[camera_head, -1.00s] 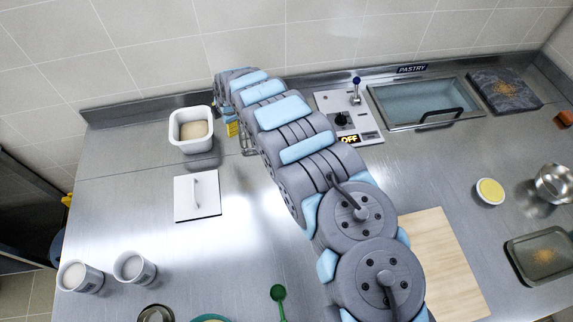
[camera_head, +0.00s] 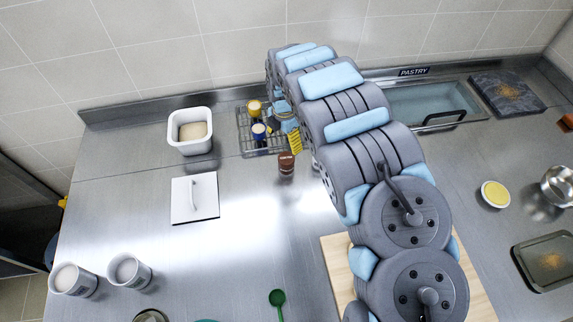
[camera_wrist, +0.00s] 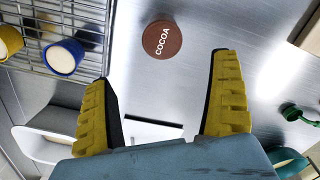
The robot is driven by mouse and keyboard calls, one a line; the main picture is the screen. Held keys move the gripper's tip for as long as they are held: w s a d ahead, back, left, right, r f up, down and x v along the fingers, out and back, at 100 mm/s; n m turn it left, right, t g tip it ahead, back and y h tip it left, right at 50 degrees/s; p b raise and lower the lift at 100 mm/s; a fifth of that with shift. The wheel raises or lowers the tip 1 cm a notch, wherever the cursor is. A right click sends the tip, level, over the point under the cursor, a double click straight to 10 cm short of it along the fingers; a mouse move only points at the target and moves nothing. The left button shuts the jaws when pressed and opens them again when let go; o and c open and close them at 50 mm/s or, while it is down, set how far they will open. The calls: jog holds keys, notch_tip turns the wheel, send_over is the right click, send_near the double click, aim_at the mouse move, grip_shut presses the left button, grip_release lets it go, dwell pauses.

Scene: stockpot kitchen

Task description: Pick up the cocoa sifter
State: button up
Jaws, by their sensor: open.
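The cocoa sifter (camera_head: 286,164) is a small brown cylinder standing upright on the steel counter, just right of and in front of the wire rack. In the wrist view, the brown top of the sifter (camera_wrist: 162,39) reads COCOA and lies beyond the fingertips, roughly centred between them. My gripper (camera_wrist: 161,72) is open and empty, with its yellow fingers spread wide and apart from the sifter.
A wire rack (camera_head: 243,134) holds a yellow-sided container (camera_wrist: 10,40) and a blue one (camera_wrist: 63,57), close left of the sifter. A white bin (camera_head: 190,145), a white lidded panel (camera_head: 195,211) and a green spoon (camera_head: 277,297) stand clear. Counter in front of the sifter is free.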

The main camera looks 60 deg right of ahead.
aim_at(286, 158)
jog(key=shift+f, duration=3.55)
jog(key=shift+s+d+f+p, duration=0.1)
jog(key=shift+s+f+p, duration=0.1)
jog(key=shift+f, duration=0.85)
jog(key=shift+s+f+p, duration=0.1)
jog(key=shift+f+p, duration=0.05)
jog(key=shift+f, duration=1.8)
jog(key=c, duration=1.4)
